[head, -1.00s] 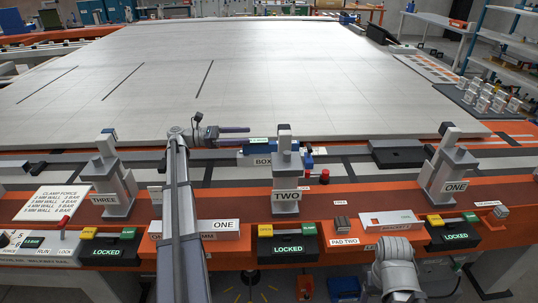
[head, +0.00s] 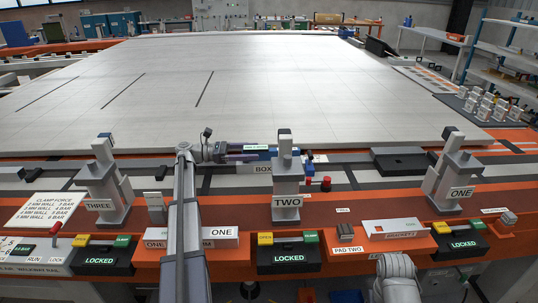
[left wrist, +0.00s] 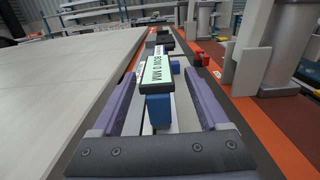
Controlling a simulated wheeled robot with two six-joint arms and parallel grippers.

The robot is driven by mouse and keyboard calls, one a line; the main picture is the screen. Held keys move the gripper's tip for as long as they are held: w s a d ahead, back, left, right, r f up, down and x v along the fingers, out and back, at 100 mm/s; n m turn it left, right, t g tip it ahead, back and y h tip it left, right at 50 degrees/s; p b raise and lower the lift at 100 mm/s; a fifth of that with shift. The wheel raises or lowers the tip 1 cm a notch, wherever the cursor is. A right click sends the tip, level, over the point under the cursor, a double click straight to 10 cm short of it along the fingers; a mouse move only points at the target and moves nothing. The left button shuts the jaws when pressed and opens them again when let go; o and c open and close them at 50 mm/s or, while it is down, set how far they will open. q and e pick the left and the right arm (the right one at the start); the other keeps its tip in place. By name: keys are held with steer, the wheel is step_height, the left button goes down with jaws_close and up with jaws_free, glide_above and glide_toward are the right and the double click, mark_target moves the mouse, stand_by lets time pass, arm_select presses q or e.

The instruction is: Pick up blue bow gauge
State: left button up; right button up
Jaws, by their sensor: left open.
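The blue bow gauge (head: 257,148) lies behind clamp TWO (head: 287,180), its pale display showing. In the left wrist view the gauge (left wrist: 158,110) has a blue body under a display reading BOW 0 MM. My left gripper (head: 248,153) points right toward the gauge in the head view. Its purple fingers (left wrist: 161,85) are open, one on each side of the gauge's near part, with gaps showing on both sides. My right forearm (head: 397,278) shows at the bottom of the head view, but its gripper is out of frame.
A large pale panel (head: 240,85) fills the area behind the rail. Clamps THREE (head: 104,180) and ONE (head: 452,180) stand along the orange front beam. A red knob (head: 326,184) stands right of clamp TWO. A dark block (head: 400,160) lies farther right.

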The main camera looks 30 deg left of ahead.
mark_target(264, 150)
arm_select(q)
steer(key=x, duration=0.5)
jaws_close()
stand_by(0.5)
